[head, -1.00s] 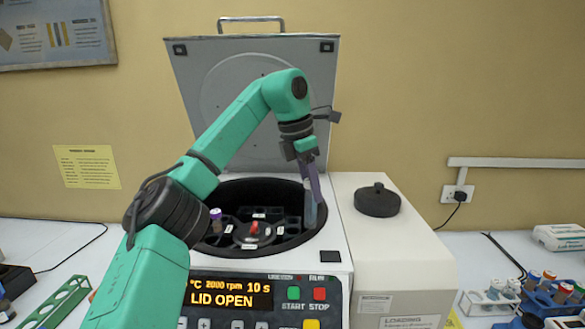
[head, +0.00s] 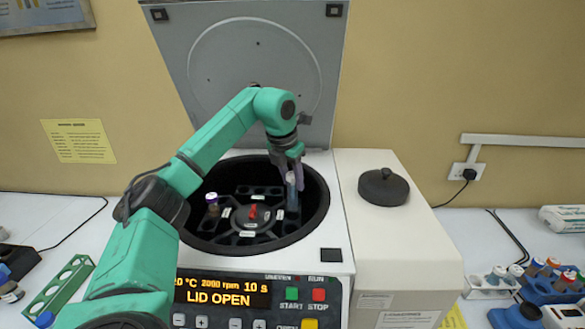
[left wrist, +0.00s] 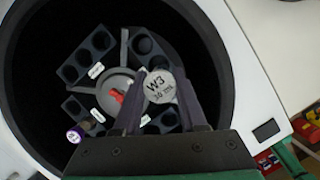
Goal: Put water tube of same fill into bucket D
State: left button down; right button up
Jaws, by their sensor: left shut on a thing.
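My left gripper (head: 291,163) is shut on a water tube (head: 292,192) with a pale cap. The cap reads W3 in the left wrist view (left wrist: 158,86). The tube hangs roughly upright inside the open centrifuge bowl, at the right side of the rotor; I cannot tell whether its lower end is inside a bucket. The rotor has a red hub knob (head: 253,212) and black buckets with small white labels too small to read. A purple-capped tube (head: 212,203) stands in the left bucket (left wrist: 84,110). My right gripper is not in view.
The raised lid (head: 240,60) stands behind the bowl. The display (head: 222,291) reads LID OPEN. A black round cap (head: 383,187) sits on the right housing. Racks with tubes (head: 550,280) stand at the right; a green rack (head: 62,285) is at the left.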

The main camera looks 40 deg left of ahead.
aim_at(292, 201)
pick_arm(q)
jog(key=x, duration=0.1)
jog(key=b+x, duration=0.1)
jog(key=x, duration=0.2)
jog(key=shift+s+a+f+b, duration=0.1)
jog(key=shift+a+f+b, duration=0.3)
jog(key=shift+f+b, duration=0.95)
jog(key=shift+b, duration=0.15)
jog(key=shift+s+d+f+b, duration=0.2)
jog(key=shift+f+b, duration=0.1)
jog(key=shift+f, duration=0.15)
jog(key=shift+w+a+f, duration=0.1)
jog(key=shift+w+f, duration=0.05)
jog(key=shift+f, duration=0.2)
jog(key=shift+c, duration=1.9)
grip_release()
jog(key=shift+r, duration=0.1)
jog(key=shift+r, duration=0.1)
